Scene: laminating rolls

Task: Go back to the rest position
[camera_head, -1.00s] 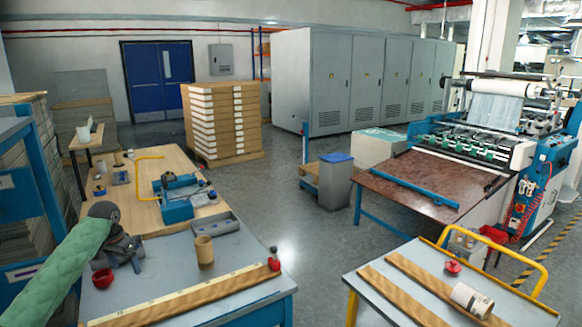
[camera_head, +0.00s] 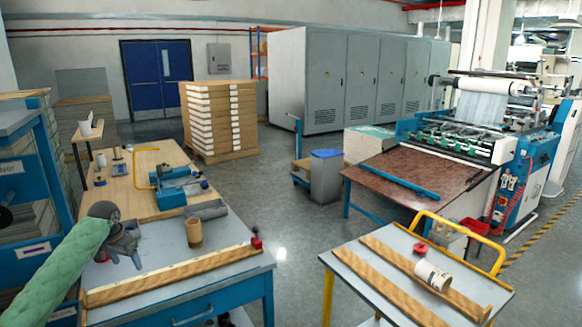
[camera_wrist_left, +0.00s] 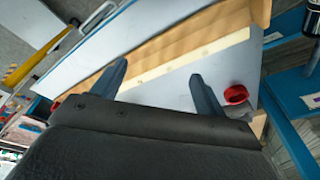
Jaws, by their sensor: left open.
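My left gripper (camera_head: 128,248) reaches in from the left on its green-sleeved arm. It hangs over the left end of the grey worktable (camera_head: 220,275), open and empty. In the left wrist view, its two dark fingers (camera_wrist_left: 158,74) stand well apart, with nothing between them. A wooden rail (camera_head: 170,275) with a pale strip lies along the table's front edge, and it also shows beyond the fingers in the wrist view (camera_wrist_left: 190,62). A red ring-shaped piece (camera_wrist_left: 236,94) lies to the right of the fingers in the wrist view. My right gripper is not in view.
A brown cardboard tube (camera_head: 194,234) stands upright on the worktable, and a red piece (camera_head: 256,243) sits at the rail's right end. A yellow-handled cart (camera_head: 345,262) with wooden rails and a white roll (camera_head: 433,275) stands to the right. Grey floor (camera_head: 290,225) is open between them.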

